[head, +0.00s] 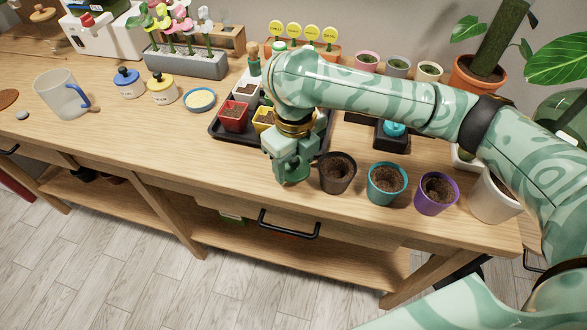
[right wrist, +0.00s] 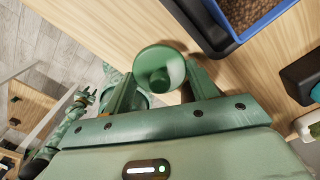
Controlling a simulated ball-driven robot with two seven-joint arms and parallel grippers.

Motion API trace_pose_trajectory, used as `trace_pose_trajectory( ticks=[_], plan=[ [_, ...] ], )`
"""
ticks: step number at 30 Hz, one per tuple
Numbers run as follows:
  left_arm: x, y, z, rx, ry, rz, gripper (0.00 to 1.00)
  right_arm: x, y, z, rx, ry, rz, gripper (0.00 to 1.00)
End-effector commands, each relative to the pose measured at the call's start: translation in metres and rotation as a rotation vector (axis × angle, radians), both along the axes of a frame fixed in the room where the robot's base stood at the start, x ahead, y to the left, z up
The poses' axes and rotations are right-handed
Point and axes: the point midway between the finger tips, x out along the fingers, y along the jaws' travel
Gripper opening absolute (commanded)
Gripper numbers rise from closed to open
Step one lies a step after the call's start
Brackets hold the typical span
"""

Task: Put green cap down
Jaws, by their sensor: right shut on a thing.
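The green cap (right wrist: 158,68), a round disc with a knob, shows in the right wrist view between the fingers of my right gripper (right wrist: 163,95). The gripper is shut on it. In the head view my right gripper (head: 292,175) points down at the front part of the bench, just left of a black pot; the cap is hard to tell from the green gripper there. Whether the cap touches the bench cannot be told. A green arm end, apparently my left gripper (right wrist: 84,98), shows small at the left of the right wrist view; its fingers are unclear.
A black pot (head: 337,174), a teal pot (head: 386,184) and a purple pot (head: 436,194) stand right of the gripper. A black tray (head: 216,129) with coloured pots lies behind. Blue-lidded (head: 128,84) and yellow-lidded (head: 162,91) jars stand left. The front-left bench is clear.

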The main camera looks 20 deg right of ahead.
Motion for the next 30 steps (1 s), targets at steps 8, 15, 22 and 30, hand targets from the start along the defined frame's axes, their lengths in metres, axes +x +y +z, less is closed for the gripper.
trace_pose_trajectory(
  ticks=[8,15,22,30],
  plan=[
    [-0.003,0.0,-0.011,-0.001,0.008,0.0,0.36,0.0,0.0,-0.021,0.0,0.001,0.0,0.36],
    [-0.002,0.0,-0.011,0.0,0.005,0.001,0.36,0.0,0.0,-0.024,-0.001,0.002,-0.001,0.66],
    [-0.001,-0.001,-0.011,-0.002,0.005,0.001,0.36,0.0,0.0,-0.024,-0.001,0.002,-0.001,0.79],
    [0.003,-0.002,0.001,-0.002,-0.006,0.001,0.36,0.0,0.0,0.0,-0.001,-0.005,-0.001,0.79]
  ],
)
